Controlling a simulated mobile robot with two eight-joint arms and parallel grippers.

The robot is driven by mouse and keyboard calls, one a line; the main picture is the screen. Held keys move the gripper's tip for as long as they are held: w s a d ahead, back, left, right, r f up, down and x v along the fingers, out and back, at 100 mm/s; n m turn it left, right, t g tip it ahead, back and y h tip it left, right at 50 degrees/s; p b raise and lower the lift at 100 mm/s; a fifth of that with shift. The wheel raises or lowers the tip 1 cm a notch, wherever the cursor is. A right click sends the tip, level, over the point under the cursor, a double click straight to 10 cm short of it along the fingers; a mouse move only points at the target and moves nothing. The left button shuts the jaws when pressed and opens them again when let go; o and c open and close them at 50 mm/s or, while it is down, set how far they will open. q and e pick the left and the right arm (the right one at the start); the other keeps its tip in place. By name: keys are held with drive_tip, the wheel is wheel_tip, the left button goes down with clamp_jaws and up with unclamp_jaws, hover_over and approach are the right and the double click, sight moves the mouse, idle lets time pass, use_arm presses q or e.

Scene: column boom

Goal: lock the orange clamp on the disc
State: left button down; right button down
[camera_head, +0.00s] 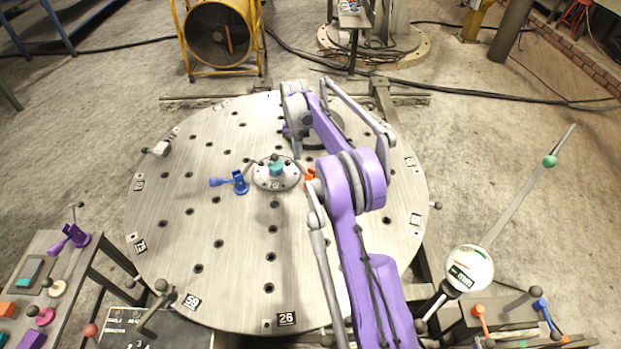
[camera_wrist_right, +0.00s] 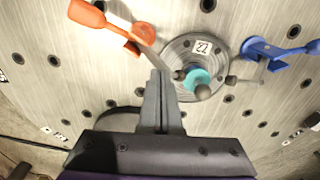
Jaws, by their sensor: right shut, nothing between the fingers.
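The round metal disc (camera_head: 262,180) with a teal centre lies on the large holed table. It also shows in the wrist view (camera_wrist_right: 177,52). The orange clamp (camera_head: 309,175) stands at its right edge, mostly hidden by my right arm. In the wrist view, the orange clamp (camera_wrist_right: 143,32) has its lever stretched away from the disc, and its metal arm reaches to the disc's edge. My right gripper (camera_wrist_right: 159,76) is shut and empty, its tips close beside that metal arm; contact cannot be told. In the head view the right gripper (camera_head: 297,150) is partly hidden. My left gripper is out of view.
A blue clamp (camera_head: 240,184) stands left of the disc, its metal arm reaching toward it. The round table (camera_head: 200,235) is mostly clear. A side bench (camera_head: 48,250) with small parts stands left. A round dial (camera_head: 469,268) and coloured levers stand right.

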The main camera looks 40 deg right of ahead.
idle(0.4)
